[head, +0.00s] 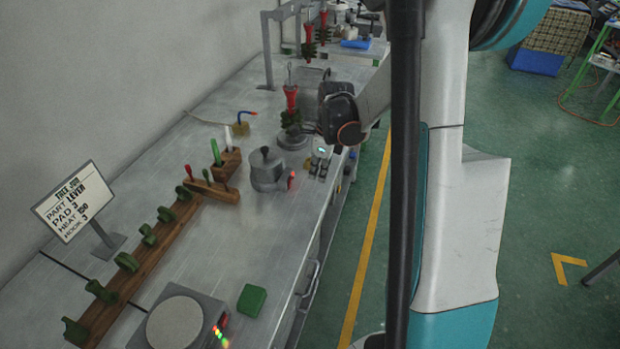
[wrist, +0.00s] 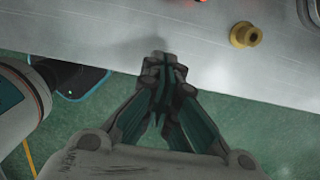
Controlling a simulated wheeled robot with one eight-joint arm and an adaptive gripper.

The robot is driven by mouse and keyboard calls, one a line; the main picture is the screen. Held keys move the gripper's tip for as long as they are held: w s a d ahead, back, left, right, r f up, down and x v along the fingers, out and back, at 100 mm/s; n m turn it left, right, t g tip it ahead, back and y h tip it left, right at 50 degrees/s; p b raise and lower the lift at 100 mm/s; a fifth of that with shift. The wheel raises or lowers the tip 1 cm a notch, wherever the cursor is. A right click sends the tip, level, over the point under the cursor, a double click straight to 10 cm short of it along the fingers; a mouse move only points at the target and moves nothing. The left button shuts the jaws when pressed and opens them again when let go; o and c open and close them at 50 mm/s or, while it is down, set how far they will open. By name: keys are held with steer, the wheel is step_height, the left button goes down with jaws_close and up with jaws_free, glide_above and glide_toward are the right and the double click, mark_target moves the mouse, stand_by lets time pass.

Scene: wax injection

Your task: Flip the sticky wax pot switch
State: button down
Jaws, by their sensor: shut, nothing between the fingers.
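A grey metal pot with a knobbed lid (head: 267,170) stands on the bench in the head view; I take it for the sticky wax pot. A small red-orange glowing part (head: 291,179) sits at its right side, and I cannot tell how its switch is set. In the wrist view an orange glow (wrist: 200,1) is cut off by the top edge. My gripper (wrist: 160,62) is shut and empty, its tips near the bench's front edge and apart from the glow.
The metal bench (head: 215,255) runs along the wall. A brass-coloured knob (wrist: 245,35) is right of my gripper. A wooden rack with green pieces (head: 135,255), a round-plate device (head: 175,322), a green block (head: 252,300) and a sign (head: 75,202) are nearer.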

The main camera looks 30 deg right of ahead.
steer(key=r, duration=0.1)
steer(key=s+r, duration=0.1)
steer(key=r, duration=0.1)
steer(key=d+r+p, duration=0.1)
steer(key=shift+s+r, duration=0.25)
stand_by(0.3)
